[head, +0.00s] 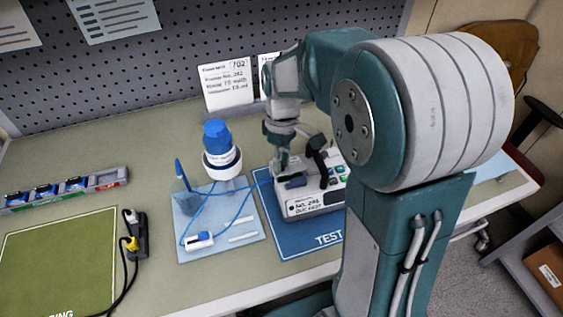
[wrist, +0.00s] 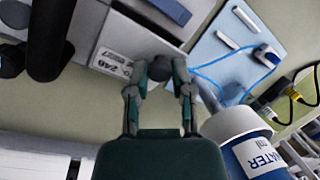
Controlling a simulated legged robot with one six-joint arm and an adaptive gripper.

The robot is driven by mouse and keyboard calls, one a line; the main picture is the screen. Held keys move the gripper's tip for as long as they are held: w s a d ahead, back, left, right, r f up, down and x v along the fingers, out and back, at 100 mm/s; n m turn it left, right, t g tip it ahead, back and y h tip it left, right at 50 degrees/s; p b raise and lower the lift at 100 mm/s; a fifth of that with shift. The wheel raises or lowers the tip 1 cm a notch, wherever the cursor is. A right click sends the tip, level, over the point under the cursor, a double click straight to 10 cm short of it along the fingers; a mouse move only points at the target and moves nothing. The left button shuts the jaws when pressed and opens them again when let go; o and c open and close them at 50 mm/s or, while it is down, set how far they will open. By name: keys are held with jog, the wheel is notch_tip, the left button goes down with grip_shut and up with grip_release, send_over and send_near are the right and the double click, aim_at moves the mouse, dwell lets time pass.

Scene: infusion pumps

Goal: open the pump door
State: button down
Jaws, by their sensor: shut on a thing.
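The pump (head: 315,205) is a pale grey box with a white label on its front, green and dark buttons on top and a black clamp standing on it. It rests on the blue TEST mat (head: 292,242). My gripper (head: 281,170) is at the pump's far left edge. In the wrist view, my gripper (wrist: 161,72) is shut on a small dark knob (wrist: 160,69) at the edge of the pump (wrist: 135,38). I cannot tell whether the knob belongs to the door. No door gap is visible, and my arm hides the pump's right side.
A black and yellow cable plug (head: 131,240) lies further left, beside a green mat (head: 60,265). A pegboard (head: 200,50) closes the back.

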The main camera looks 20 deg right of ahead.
jog(key=g, duration=0.1)
jog(key=w+r+g, duration=0.1)
jog(key=g, duration=0.1)
jog(key=shift+w+g, duration=0.3)
jog(key=shift+w+d+r+g+y, duration=0.1)
jog(key=shift+w+g, duration=0.2)
jog(key=shift+g, duration=0.35)
jog(key=shift+w+a+r+g+y, duration=0.1)
jog(key=shift+w+g, duration=0.15)
jog(key=shift+g, duration=0.45)
jog(key=shift+w+d+r+g+y, duration=0.1)
jog(key=shift+w+g, duration=0.2)
jog(key=shift+g, duration=0.35)
jog(key=shift+c, duration=2.4)
grip_release()
